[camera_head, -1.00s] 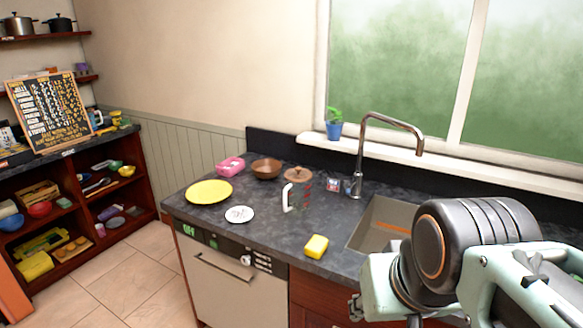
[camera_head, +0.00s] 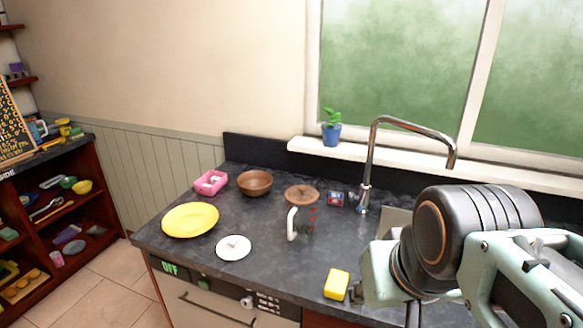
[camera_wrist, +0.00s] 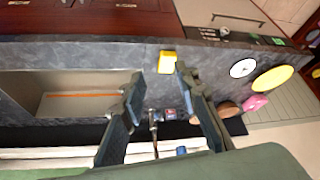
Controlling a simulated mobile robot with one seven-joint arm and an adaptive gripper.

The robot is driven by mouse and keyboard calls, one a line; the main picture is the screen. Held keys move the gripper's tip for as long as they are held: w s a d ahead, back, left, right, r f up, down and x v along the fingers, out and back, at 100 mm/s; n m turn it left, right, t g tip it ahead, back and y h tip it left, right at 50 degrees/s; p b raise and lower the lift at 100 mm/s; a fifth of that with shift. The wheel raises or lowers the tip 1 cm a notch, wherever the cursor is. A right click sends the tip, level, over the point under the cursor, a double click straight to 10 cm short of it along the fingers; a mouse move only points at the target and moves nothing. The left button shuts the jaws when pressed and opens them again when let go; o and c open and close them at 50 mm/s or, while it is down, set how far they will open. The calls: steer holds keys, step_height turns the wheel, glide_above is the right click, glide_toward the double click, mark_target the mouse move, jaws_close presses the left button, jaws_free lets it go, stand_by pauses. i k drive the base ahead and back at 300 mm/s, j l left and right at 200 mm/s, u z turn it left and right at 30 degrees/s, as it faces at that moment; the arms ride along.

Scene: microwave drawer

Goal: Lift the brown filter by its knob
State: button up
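The brown filter (camera_head: 302,193) is a round disc with a small knob on top. It sits on top of a clear jug with a white handle (camera_head: 292,224) and red marks, on the dark counter left of the tap. My gripper is open and empty in the wrist view (camera_wrist: 157,84), with its two fingers spread above the counter and sink edge. The filter is not clearly seen there; a finger seems to cover that spot. In the head view my arm is at the lower right, well apart from the filter, and my fingertips are mostly hidden.
A yellow sponge (camera_head: 337,284) lies at the counter's front edge. A white lid (camera_head: 233,247), yellow plate (camera_head: 190,220), pink box (camera_head: 211,183) and brown bowl (camera_head: 254,182) stand left of the jug. A tall tap (camera_head: 366,170) and a small dark box (camera_head: 336,199) are to its right.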

mark_target(301, 195)
steer(key=i+j+z, duration=0.25)
steer(key=i+j, duration=0.25)
steer(key=j, duration=0.25)
steer(key=i+j+z, duration=0.2)
steer(key=j, duration=0.3)
steer(key=j+z, duration=0.2)
steer(key=j, duration=0.25)
steer(key=l+u, duration=0.25)
steer(key=l, duration=0.35)
